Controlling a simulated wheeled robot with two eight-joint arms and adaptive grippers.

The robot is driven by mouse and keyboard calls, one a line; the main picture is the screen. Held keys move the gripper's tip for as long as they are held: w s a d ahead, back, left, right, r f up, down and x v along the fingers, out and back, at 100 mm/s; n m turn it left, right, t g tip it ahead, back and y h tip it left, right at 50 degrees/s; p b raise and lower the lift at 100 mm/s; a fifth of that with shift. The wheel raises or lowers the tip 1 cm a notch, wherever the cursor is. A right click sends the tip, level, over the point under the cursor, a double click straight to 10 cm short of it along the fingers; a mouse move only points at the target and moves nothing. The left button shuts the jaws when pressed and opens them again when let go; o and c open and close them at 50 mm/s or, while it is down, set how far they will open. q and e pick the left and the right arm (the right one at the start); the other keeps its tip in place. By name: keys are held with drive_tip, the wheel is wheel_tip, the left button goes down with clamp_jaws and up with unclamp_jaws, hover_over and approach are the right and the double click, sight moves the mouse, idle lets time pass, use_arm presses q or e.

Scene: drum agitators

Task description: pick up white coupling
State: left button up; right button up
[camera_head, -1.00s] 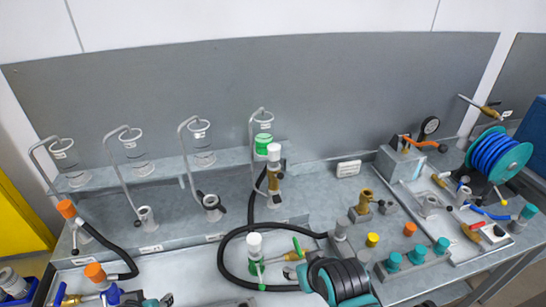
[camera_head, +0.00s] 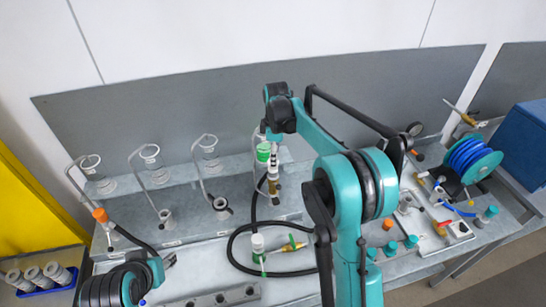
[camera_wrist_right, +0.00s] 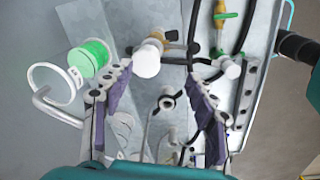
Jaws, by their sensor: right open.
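A white coupling (camera_head: 272,157) tops a brass fitting at the back shelf, partly hidden under my right gripper (camera_head: 273,138). In the right wrist view this white coupling (camera_wrist_right: 147,61) faces the camera, beyond the fingertips and nearer the left finger. My right gripper (camera_wrist_right: 158,85) is open, with nothing between its purple-padded fingers. A second white coupling (camera_head: 257,240) stands on a green-based fitting on the bench; it also shows in the right wrist view (camera_wrist_right: 229,68). My left gripper (camera_head: 170,261) is low at the left; its jaw opening is unclear.
A green-banded clear cup (camera_head: 263,152) stands close beside the brass fitting. Several clear cups on bent tubes line the shelf (camera_head: 180,172). A black hose (camera_head: 234,252) loops across the bench. A blue hose reel (camera_head: 472,158) stands at the right.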

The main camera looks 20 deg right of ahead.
sight(273, 171)
drive_tip(key=shift+w+d+f+n+g+p, duration=0.15)
drive_tip(key=shift+w+n+p, duration=0.2)
drive_tip(key=shift+w, duration=0.25)
drive_tip(key=shift+w+a+f+n+g+p, duration=0.15)
drive_tip(key=shift+w+n+p, duration=0.2)
drive_tip(key=shift+w, duration=0.25)
drive_tip(key=shift+w+d+f, duration=0.1)
drive_tip(key=shift+w+f, duration=0.05)
drive_tip(key=shift+f, duration=0.1)
wheel_tip(273, 171, down, 8)
drive_tip(key=shift+r+p, duration=0.1)
drive_tip(key=shift+p, duration=0.45)
use_arm(q)
wheel_tip(273, 171, up, 4)
drive_tip(key=shift+s+f, duration=0.1)
drive_tip(key=shift+f, duration=0.05)
use_arm(e)
clamp_jaws()
